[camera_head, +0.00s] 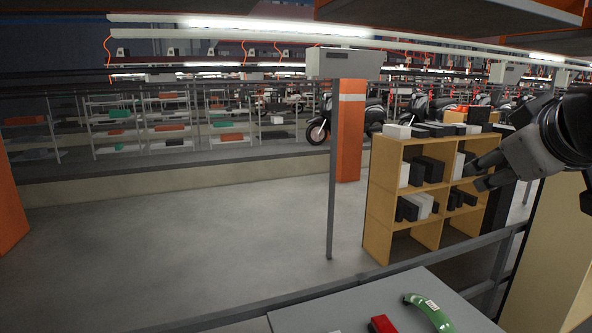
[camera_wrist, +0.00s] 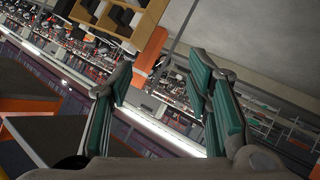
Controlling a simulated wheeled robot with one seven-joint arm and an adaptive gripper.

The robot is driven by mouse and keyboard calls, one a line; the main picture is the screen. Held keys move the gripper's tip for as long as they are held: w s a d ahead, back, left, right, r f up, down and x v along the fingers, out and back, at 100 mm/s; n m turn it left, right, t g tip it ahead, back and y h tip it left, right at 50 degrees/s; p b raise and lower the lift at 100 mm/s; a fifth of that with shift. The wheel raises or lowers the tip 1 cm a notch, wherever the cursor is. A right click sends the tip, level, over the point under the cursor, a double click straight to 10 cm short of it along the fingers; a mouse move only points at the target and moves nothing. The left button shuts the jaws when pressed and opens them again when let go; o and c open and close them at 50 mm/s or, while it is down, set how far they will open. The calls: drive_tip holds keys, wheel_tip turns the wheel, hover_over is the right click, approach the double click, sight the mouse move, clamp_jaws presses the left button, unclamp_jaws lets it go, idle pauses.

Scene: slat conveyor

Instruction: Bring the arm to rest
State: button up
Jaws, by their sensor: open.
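My gripper (camera_head: 482,174) is raised at the right side of the head view, in front of the wooden shelf unit and well above the grey surface at the bottom. Its fingers point left. In the wrist view my gripper (camera_wrist: 165,98) shows its green-padded fingers spread wide, with nothing between them. The view past the fingers is tilted and takes in the distant hall.
A grey surface (camera_head: 350,313) at the bottom bears a green curved part (camera_head: 428,312) and a red object (camera_head: 382,325). A dark rail (camera_head: 300,297) runs behind it. A wooden shelf unit (camera_head: 372,195) holds dark and white boxes. Open floor lies left.

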drive_tip(key=s+a+f+m+g+y, duration=0.1)
drive_tip(key=s+a+f+g, duration=0.2)
drive_tip(key=s+a+f, duration=0.2)
drive_tip(key=s+a+f+m+g+y, duration=0.2)
drive_tip(key=s+a+f, duration=0.3)
drive_tip(key=s+f, duration=0.4)
drive_tip(key=shift+f+g, duration=0.55)
drive_tip(key=shift+g, duration=0.05)
drive_tip(key=shift+s+a, duration=0.1)
